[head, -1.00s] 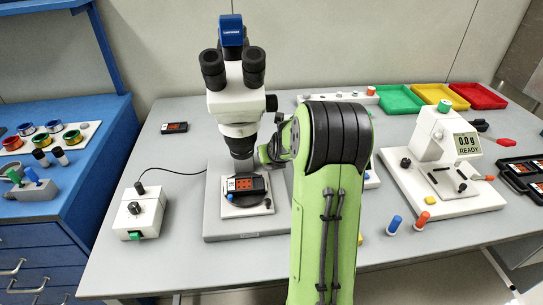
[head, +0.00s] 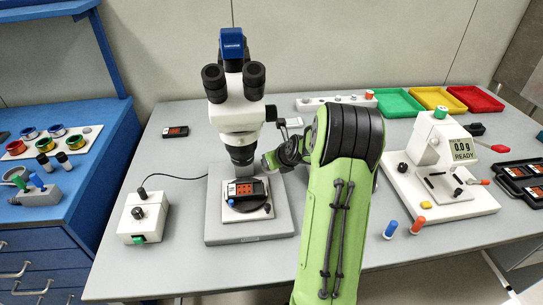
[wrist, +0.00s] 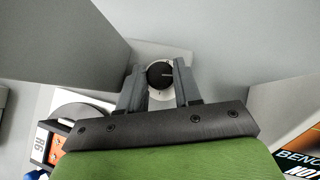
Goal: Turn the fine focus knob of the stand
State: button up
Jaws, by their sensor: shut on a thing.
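The microscope stand (head: 239,113) is white with dark eyepieces and a blue camera on top, and stands upright on a grey base (head: 226,234). A black knob is on the right side of its head. In the wrist view, my gripper (wrist: 161,80) has its two grey fingers on either side of a round black knob (wrist: 159,73) with a light mark and a pale surround. The fingers are closed on this knob. In the head view, my wrist reaches in behind the stage, right of the stand's column, and my fingertips are hidden there.
A dark module (head: 245,190) with an orange label lies on the stage. A white control box (head: 143,216) with a cable stands left. A white bonder or gauge (head: 440,150) reading 0.0 g stands right. Green, yellow and red trays (head: 471,98) are behind.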

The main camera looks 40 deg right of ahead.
jog(key=n+y+p, duration=0.1)
jog(key=p, duration=0.1)
jog(key=n+y+p, duration=0.1)
jog(key=n+p, duration=0.1)
jog(key=p, duration=0.1)
jog(key=n+y+p, duration=0.2)
jog(key=shift+d+r, duration=0.25)
jog(key=shift+d, duration=0.05)
jog(key=n+g+y+p, duration=0.1)
jog(key=n+y+p, duration=0.1)
jog(key=n+p, duration=0.2)
jog(key=shift+w+d+y, duration=0.1)
jog(key=shift+d+y, duration=0.05)
jog(key=shift+y, duration=0.25)
jog(key=n+g+y, duration=0.2)
jog(key=n, duration=0.1)
jog(key=shift+w+d+f+n, duration=0.1)
jog(key=shift+w+f+n, duration=0.05)
jog(key=shift+f+n, duration=0.2)
jog(key=shift+n+g+y+b, duration=0.6)
jog(key=shift+n+g+b, duration=0.5)
jog(key=shift+n, duration=0.25)
jog(key=o, duration=1)
jog(key=shift+o, duration=0.2)
jog(key=shift+r, duration=0.1)
notch_tip(320, 180, up, 10)
jog(key=p, duration=0.2)
